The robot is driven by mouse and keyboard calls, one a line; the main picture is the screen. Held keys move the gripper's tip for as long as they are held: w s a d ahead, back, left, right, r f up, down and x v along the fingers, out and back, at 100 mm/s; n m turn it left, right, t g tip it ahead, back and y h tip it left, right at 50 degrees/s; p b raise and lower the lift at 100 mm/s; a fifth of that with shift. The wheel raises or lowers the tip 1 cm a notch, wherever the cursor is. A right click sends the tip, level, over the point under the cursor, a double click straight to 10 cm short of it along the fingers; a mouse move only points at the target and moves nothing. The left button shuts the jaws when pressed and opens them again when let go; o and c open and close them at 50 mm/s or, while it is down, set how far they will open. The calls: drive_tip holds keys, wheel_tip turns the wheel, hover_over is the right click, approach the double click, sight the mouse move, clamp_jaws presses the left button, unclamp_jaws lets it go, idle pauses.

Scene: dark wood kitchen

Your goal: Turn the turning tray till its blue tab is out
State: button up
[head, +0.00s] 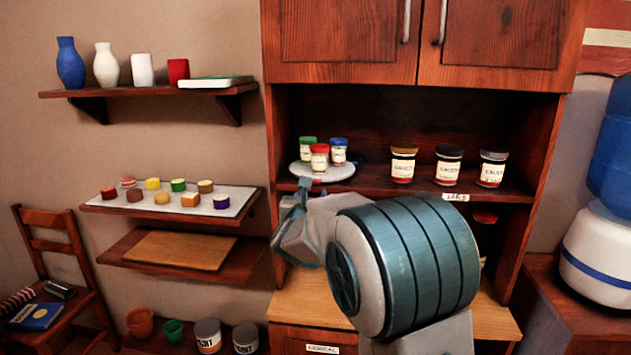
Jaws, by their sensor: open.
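The turning tray (343,173) is a pale round disc on the cabinet's middle shelf, at its left end. It carries three small jars: one with a green lid (308,141), one with a red lid (319,149) in front, and one with a blue lid (339,142). I cannot make out a blue tab on its rim. My gripper (301,187) is open, at the tray's front left edge. I cannot tell whether it touches the tray. My wrist and arm hide part of the shelf edge below the tray.
Three larger jars (447,165) stand to the right on the same shelf, behind a paper label (455,197). Another jar (485,217) is partly hidden on the level below. The cabinet's left side wall (270,140) is close to the tray. Shelf room is free between tray and jars.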

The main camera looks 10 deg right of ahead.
sight(316, 183)
drive_tip(key=p+x, duration=0.2)
drive_tip(key=x, duration=0.5)
drive_tip(key=shift+w, duration=0.15)
